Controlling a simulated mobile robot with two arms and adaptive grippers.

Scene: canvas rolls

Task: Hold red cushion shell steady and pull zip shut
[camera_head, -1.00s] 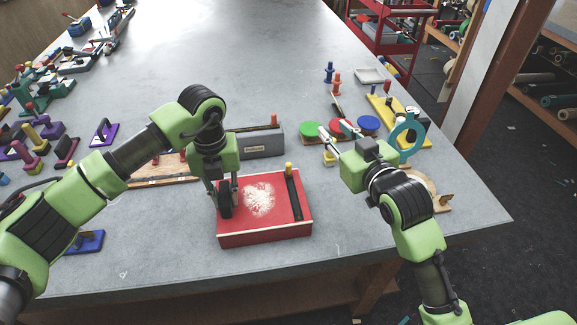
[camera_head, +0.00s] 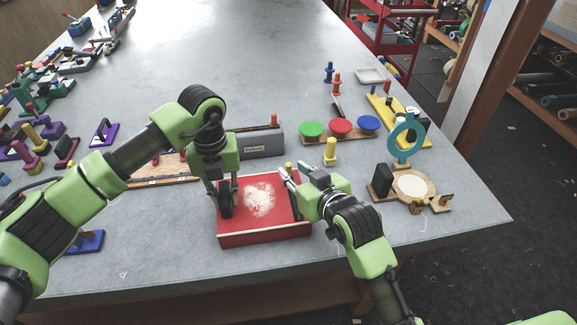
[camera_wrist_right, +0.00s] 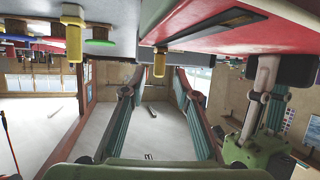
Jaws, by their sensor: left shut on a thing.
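The red cushion shell (camera_head: 275,225) is a flat red box with a pale patch on top, at the table's near edge. My left gripper (camera_head: 225,200) is shut at its left side, on a dark part that is mostly hidden. In the right wrist view the shell (camera_wrist_right: 215,28) fills the top, upside down, with a dark slot, the zip track (camera_wrist_right: 215,25). The yellow zip pull (camera_head: 288,166) stands at the shell's far right and also shows in the wrist view (camera_wrist_right: 159,62). My right gripper (camera_head: 289,178) is open, its fingers on either side of the pull, apart from it.
A grey box (camera_head: 262,145) stands behind the shell. A yellow peg (camera_head: 330,150) and a board with green, red and blue discs (camera_head: 340,128) are behind right. A wooden stand with a teal ring (camera_head: 405,140) is to the right.

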